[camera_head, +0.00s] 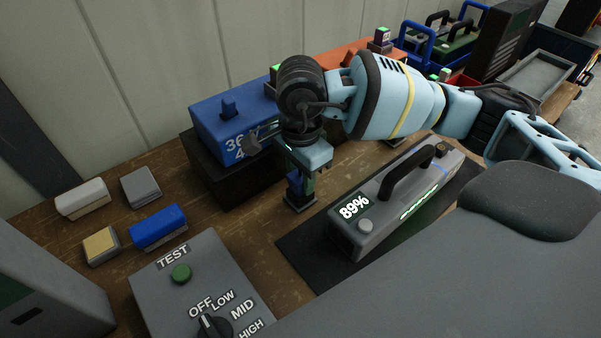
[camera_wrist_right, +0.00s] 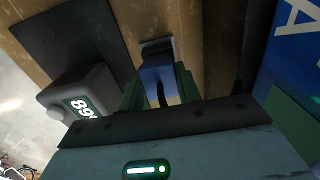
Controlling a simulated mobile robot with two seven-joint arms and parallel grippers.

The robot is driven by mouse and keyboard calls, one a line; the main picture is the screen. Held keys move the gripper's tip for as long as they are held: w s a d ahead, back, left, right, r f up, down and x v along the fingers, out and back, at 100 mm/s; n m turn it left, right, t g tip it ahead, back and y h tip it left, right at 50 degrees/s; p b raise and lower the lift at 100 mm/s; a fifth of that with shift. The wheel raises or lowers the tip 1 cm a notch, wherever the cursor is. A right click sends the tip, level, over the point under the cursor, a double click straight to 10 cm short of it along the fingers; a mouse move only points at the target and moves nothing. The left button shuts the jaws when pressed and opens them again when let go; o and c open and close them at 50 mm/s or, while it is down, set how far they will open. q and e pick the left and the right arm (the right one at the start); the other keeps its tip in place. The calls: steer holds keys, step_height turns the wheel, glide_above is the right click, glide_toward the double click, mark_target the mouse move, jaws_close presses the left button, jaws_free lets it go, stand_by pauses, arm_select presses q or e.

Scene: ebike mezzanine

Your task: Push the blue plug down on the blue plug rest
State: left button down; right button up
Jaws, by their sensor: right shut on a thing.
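My right gripper (camera_head: 302,178) points down at the middle of the bench, between a blue battery and a grey battery. It is shut on the blue plug (camera_head: 308,185), which is mostly hidden behind the fingers. In the right wrist view the blue plug (camera_wrist_right: 152,76) sits between two green fingers. Beyond the plug is the plug rest (camera_wrist_right: 157,44), a small grey-rimmed base on the wood. The rest (camera_head: 300,203) also shows under the fingertips in the head view. I cannot tell whether the plug is fully seated. My left gripper is not in view.
The blue battery (camera_head: 212,140) stands on a dark block to the left. The grey battery (camera_head: 358,236), reading 89%, lies on a black mat (camera_head: 293,255) to the right. A grey control box (camera_head: 158,288) and several small blocks are at the front left.

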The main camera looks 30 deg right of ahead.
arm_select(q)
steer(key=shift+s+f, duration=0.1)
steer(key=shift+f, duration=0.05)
arm_select(e)
steer(key=shift+f, duration=0.2)
steer(key=o, duration=1.1)
step_height(320, 180, up, 8)
steer(key=shift+f, duration=0.1)
steer(key=shift+r, duration=0.2)
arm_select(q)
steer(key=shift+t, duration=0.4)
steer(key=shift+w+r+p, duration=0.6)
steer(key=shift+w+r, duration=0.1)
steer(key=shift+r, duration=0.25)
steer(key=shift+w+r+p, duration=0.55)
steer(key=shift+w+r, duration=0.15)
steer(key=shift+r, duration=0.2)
arm_select(e)
steer(key=shift+r, duration=2.85)
